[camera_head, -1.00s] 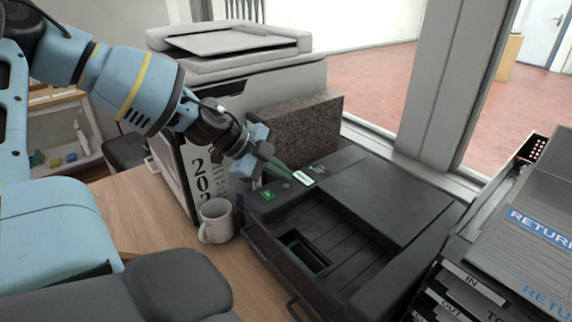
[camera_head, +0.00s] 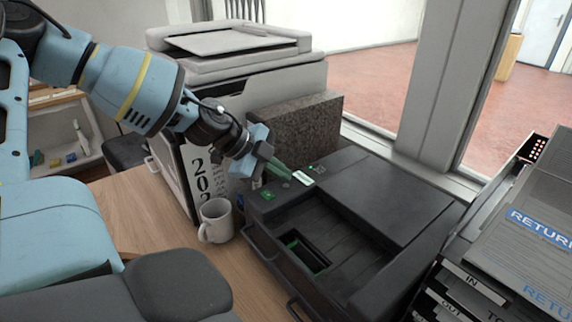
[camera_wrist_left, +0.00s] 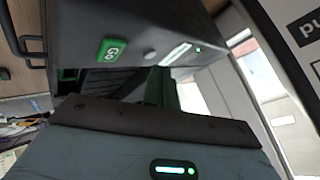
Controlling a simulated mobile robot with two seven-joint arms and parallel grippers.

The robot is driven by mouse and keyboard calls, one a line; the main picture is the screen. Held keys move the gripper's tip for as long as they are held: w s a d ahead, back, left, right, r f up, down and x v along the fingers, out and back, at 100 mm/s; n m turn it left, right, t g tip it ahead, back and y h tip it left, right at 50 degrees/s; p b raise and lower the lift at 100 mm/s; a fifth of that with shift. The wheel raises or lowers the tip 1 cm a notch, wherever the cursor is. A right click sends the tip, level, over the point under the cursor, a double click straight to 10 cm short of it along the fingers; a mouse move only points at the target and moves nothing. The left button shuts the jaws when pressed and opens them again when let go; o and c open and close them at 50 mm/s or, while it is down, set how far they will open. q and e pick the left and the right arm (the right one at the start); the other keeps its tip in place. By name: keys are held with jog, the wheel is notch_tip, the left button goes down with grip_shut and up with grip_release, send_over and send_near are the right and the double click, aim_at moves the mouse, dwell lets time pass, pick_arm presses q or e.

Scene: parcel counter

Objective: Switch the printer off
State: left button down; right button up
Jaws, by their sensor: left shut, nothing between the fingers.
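The black printer (camera_head: 375,200) stands on the wooden counter, its open front bay towards me. Its control strip holds a green button (camera_head: 268,195), which reads "Go" in the left wrist view (camera_wrist_left: 112,48), a round grey button (camera_wrist_left: 150,54), a lit white display (camera_head: 303,179) and a small green light (camera_wrist_left: 197,49). My left gripper (camera_head: 278,170) is shut and empty at the strip's back left, close to the grey button. I cannot tell whether the fingertips touch the printer. My right gripper is not in view.
A white mug (camera_head: 215,221) stands left of the printer. A speckled brown box (camera_head: 295,130) and a large white copier (camera_head: 235,65) are behind. A grey tray stack (camera_head: 520,230) stands at the right. Bare counter (camera_head: 150,215) shows left of the mug.

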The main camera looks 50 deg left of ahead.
pick_arm(q)
jog(key=shift+f, duration=0.45)
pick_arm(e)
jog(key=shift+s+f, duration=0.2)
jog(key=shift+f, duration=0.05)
pick_arm(q)
jog(key=shift+f, duration=0.15)
dwell(0.3)
jog(key=shift+r, duration=0.65)
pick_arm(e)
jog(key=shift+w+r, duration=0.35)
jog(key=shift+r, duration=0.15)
